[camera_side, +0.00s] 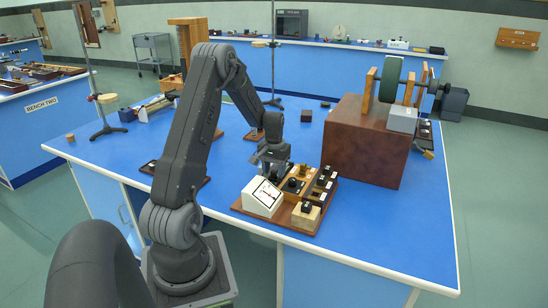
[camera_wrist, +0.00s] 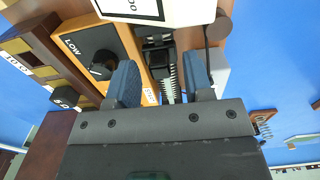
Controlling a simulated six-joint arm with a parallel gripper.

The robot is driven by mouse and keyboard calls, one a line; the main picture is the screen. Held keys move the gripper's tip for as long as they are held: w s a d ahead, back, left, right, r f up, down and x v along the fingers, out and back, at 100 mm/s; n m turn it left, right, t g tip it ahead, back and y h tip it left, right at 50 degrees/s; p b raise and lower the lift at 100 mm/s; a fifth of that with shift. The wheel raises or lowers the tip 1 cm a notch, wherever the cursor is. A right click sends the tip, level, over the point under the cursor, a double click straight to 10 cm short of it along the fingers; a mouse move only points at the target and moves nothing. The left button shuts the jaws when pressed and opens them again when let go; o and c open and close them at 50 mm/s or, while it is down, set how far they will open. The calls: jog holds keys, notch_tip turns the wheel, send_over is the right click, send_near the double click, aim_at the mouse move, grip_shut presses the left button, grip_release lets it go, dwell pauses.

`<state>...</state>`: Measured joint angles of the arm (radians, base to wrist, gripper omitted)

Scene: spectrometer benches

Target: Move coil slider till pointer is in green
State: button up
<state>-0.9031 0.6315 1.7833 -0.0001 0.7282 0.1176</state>
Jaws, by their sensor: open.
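The coil (camera_wrist: 171,84) with a black slider block (camera_wrist: 157,52) shows in the wrist view between my fingers. My gripper (camera_wrist: 160,64) is open, with one blue finger on each side of the block; I cannot tell whether either touches it. In the side view my gripper (camera_side: 273,164) points down over the back of the instrument board (camera_side: 243,208) and hides the coil. The white meter (camera_side: 262,196) stands at the board's left front with a thin reddish pointer on its face. Its green zone is too small to make out. In the wrist view only part of the meter (camera_wrist: 165,8) shows, upside down.
A wooden box with a black LOW dial (camera_wrist: 103,66) stands close beside one finger. A knob block (camera_side: 306,215) and a row of dark blocks (camera_side: 325,180) share the board. A large brown box (camera_side: 365,145) with a wheel stands behind right. Blue bench is clear at front right.

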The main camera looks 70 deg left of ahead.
aim_at(274, 171)
notch_tip(274, 171, up, 13)
jog(key=shift+r, duration=0.2)
dwell(0.5)
jog(key=s+d+r+m+t, duration=0.1)
jog(key=d+r+m, duration=0.15)
jog(key=d, duration=0.65)
jog(key=s+d+r+m+t+y, duration=0.15)
jog(key=d+r, duration=0.25)
jog(key=d, duration=0.6)
jog(key=s+d+r+m+t, duration=0.15)
jog(key=d+r, duration=0.25)
jog(key=d, duration=0.5)
jog(key=s+d+f+m+t+h, duration=0.1)
jog(key=s+d+m, duration=0.2)
jog(key=s+d, duration=0.4)
jog(key=shift+d+f+t, duration=0.3)
jog(key=shift+d, duration=0.6)
